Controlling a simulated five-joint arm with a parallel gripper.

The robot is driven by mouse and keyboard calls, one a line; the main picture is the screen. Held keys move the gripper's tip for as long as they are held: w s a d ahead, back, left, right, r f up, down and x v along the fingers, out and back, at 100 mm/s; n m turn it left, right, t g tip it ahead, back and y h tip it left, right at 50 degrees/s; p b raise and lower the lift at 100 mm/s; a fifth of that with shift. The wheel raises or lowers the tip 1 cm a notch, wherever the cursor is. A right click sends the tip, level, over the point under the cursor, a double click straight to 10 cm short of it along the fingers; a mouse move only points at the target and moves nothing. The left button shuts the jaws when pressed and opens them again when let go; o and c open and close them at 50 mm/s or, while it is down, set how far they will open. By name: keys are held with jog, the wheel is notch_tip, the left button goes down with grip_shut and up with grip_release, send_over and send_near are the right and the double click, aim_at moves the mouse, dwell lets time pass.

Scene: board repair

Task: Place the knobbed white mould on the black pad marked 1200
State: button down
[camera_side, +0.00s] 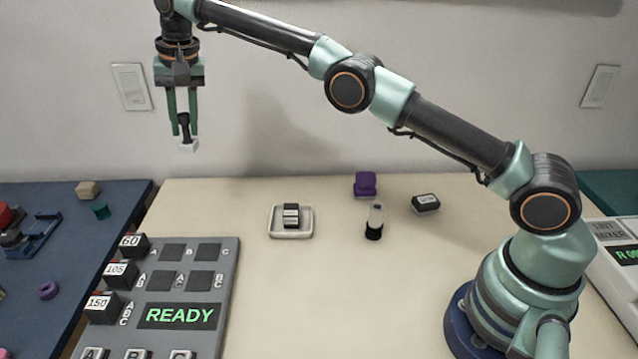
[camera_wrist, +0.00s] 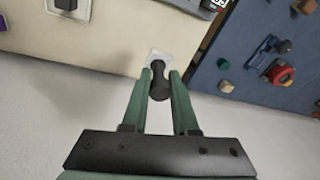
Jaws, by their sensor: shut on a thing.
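My gripper (camera_side: 182,128) is shut on the dark knob of the white mould (camera_side: 188,146), held high above the table near the back wall. In the wrist view, the white mould (camera_wrist: 158,54) shows beyond the fingertips (camera_wrist: 159,72), with its dark knob between them. A black block with a pale, marked top (camera_side: 425,202) lies at the table's right; its marking is too small to read. I cannot tell whether this is the pad marked 1200.
A white tray (camera_side: 275,231) holds a black-and-white block. A purple block (camera_side: 365,184) and a black-based bottle (camera_side: 375,221) stand nearby. A grey panel reading READY (camera_side: 226,270) has blocks marked 60, 105 and 150. The beige table's middle front is clear.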

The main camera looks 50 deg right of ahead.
jog(key=shift+d+r, duration=0.25)
jog(key=shift+r, duration=0.05)
jog(key=s+d+r, duration=0.3)
jog(key=s+d, duration=0.1)
jog(key=d, duration=0.3)
jog(key=m+g+h, duration=0.1)
jog(key=m+h, duration=0.1)
jog(key=m, duration=0.5)
send_over(427, 199)
jog(key=f, duration=0.1)
notch_tip(427, 199, down, 19)
jog(key=shift+a+f, duration=0.1)
jog(key=c, duration=0.7)
grip_release()
